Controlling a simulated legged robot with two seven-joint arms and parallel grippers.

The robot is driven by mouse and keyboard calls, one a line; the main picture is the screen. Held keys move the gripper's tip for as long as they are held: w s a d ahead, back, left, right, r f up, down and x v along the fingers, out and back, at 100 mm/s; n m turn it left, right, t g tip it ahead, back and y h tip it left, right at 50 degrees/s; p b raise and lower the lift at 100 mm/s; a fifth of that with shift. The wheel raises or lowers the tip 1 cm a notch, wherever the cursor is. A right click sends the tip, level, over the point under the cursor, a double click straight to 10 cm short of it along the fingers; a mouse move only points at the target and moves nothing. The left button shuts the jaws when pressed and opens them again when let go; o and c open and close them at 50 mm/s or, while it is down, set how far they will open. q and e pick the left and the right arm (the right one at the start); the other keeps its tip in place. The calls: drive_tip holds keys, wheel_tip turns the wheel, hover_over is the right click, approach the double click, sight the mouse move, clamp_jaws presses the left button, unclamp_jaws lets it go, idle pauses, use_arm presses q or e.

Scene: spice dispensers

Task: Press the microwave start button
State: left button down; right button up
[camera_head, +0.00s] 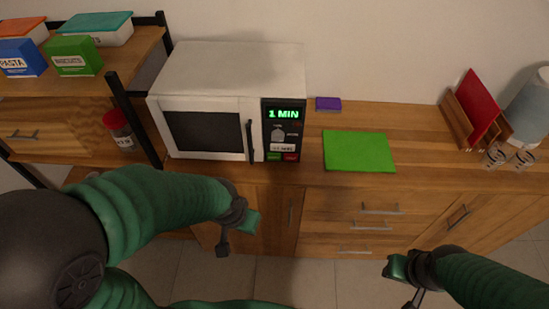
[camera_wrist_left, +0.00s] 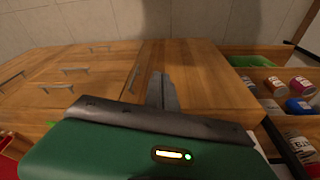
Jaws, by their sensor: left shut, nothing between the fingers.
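The white microwave (camera_head: 235,75) stands on the wooden counter with its door shut. Its black control panel shows a lit green "1 MIN" display (camera_head: 286,114). A green button (camera_head: 273,157) and a red button (camera_head: 290,157) sit side by side at the panel's bottom; their labels are too small to read. My left gripper (camera_head: 222,247) is shut and empty, in front of and below the microwave, apart from it. Its closed fingers also show in the left wrist view (camera_wrist_left: 163,92), where the microwave is not in view. My right gripper (camera_head: 413,300) is low at the right, far from the microwave; its fingers are unclear.
A green mat (camera_head: 358,151) and a purple block (camera_head: 328,104) lie right of the microwave. A rack with a red board (camera_head: 478,101) and glasses (camera_head: 510,157) stand farther right. A black-framed shelf (camera_head: 133,118) with a red-lidded jar (camera_head: 119,130) is at the left.

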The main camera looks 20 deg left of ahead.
sight(274, 157)
idle(0.3)
use_arm(q)
drive_tip(key=w+f+m+t+h+b, duration=0.1)
drive_tip(key=w+t, duration=0.3)
drive_tip(key=w, duration=0.4)
drive_tip(key=w+d+f+m+t+h+b, duration=0.1)
drive_tip(key=w+f+t+b, duration=0.1)
drive_tip(key=w, duration=0.5)
wheel_tip(274, 157, down, 3)
drive_tip(key=shift+w+d+r+m+t+h, duration=0.2)
drive_tip(key=shift+w+d+m+t+h, duration=0.15)
drive_tip(key=shift+t, duration=0.55)
drive_tip(key=shift+w+a, duration=0.1)
drive_tip(key=shift+w+a+p, duration=0.15)
drive_tip(key=shift+w+a, duration=0.25)
drive_tip(key=shift+w, duration=1)
drive_tip(key=shift+w+a+p, duration=0.2)
drive_tip(key=shift+w+a, duration=0.2)
drive_tip(key=shift+w, duration=1)
drive_tip(key=shift+w+a+p, duration=0.15)
drive_tip(key=shift+w+a, duration=0.25)
drive_tip(key=shift+w, duration=1)
